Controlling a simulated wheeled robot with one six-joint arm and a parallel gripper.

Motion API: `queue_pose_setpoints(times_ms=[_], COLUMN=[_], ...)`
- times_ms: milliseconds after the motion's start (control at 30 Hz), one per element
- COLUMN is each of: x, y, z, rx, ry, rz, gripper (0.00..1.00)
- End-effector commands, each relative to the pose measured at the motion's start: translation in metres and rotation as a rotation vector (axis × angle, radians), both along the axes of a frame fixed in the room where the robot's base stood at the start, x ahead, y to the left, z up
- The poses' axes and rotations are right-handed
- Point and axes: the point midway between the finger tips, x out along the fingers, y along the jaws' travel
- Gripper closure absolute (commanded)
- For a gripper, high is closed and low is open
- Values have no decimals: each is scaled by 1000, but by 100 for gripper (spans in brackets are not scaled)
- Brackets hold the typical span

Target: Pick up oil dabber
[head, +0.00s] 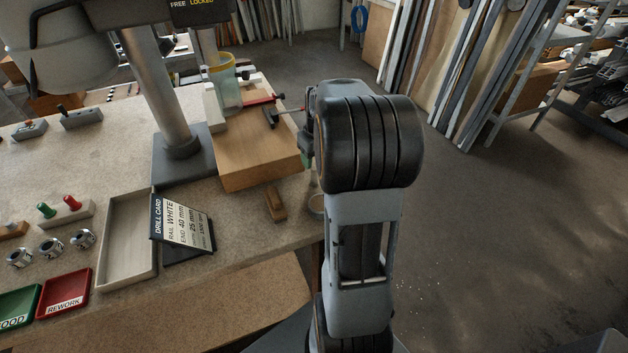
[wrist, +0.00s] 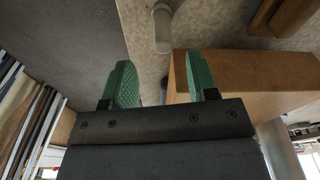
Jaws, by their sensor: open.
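A small pale grey, rounded object (wrist: 162,30), likely the oil dabber, is on the bench near its edge in the wrist view. It lies ahead of the gap between my fingertips and apart from them. In the head view a small round pale object (head: 317,206) at the bench edge seems to be the same thing, partly hidden by my arm. My gripper (wrist: 161,78) has two green textured fingers, spread open with nothing between them. In the head view my arm hides most of the gripper.
A thick wooden block (head: 255,155) stands close beside the right finger in the wrist view (wrist: 245,85). A small wooden piece (head: 276,203) lies on the bench near the pale object. A drill card (head: 182,228) and an empty tray (head: 127,240) are further left. Open floor lies right.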

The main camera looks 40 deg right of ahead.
Motion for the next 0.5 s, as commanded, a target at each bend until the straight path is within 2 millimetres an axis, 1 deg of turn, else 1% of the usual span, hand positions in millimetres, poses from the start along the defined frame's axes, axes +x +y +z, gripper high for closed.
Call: queue_pose_setpoints(times_ms=[67, 300, 400, 500], x=[0, 1, 2, 3], y=[1, 5, 4, 4], z=[-6, -39, -47, -51], rx=[2, 2, 2, 0], ry=[3, 3, 2, 0], rz=[0, 0, 0, 0], gripper=[47, 47, 47, 47])
